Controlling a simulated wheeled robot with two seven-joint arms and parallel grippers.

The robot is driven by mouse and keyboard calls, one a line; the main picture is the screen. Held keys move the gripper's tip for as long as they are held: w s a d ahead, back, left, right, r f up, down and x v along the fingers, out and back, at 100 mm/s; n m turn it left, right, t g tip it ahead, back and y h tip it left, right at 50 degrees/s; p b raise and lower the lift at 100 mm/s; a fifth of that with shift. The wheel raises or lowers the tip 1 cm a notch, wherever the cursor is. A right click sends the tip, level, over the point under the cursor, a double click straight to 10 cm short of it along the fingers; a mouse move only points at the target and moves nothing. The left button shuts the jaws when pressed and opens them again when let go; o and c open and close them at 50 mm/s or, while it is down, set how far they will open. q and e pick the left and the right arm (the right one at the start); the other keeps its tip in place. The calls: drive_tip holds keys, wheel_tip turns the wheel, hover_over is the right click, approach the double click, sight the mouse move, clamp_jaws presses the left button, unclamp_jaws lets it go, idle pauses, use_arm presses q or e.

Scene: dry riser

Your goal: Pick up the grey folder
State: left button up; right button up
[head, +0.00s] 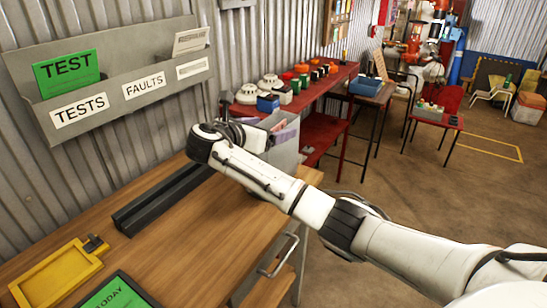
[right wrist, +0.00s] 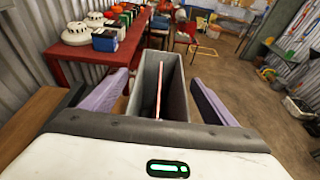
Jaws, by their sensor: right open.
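A grey open-topped holder (head: 287,157) stands at the far right end of the wooden desk, partly hidden by my right arm. The right wrist view shows the holder (right wrist: 178,82) with a thin reddish edge of a sheet or folder (right wrist: 159,92) upright inside it. I cannot tell whether that is the grey folder. A pale grey card or folder with print (head: 190,39) sits in the wall rack. My right gripper (head: 281,130) is open. Its purple-padded fingers are on either side of the holder in the right wrist view (right wrist: 160,80). My left gripper is not in view.
The wall rack (head: 130,68) holds a green TEST card (head: 67,74). On the desk (head: 190,235) lie a long dark tray (head: 165,197), a yellow tray (head: 57,275) and a green TODAY board (head: 115,293). A red bench (head: 322,95) with detectors stands behind.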

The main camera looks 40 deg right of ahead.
drive_tip(key=c, duration=1.6)
drive_tip(key=shift+r, duration=0.1)
drive_tip(key=shift+c, duration=0.2)
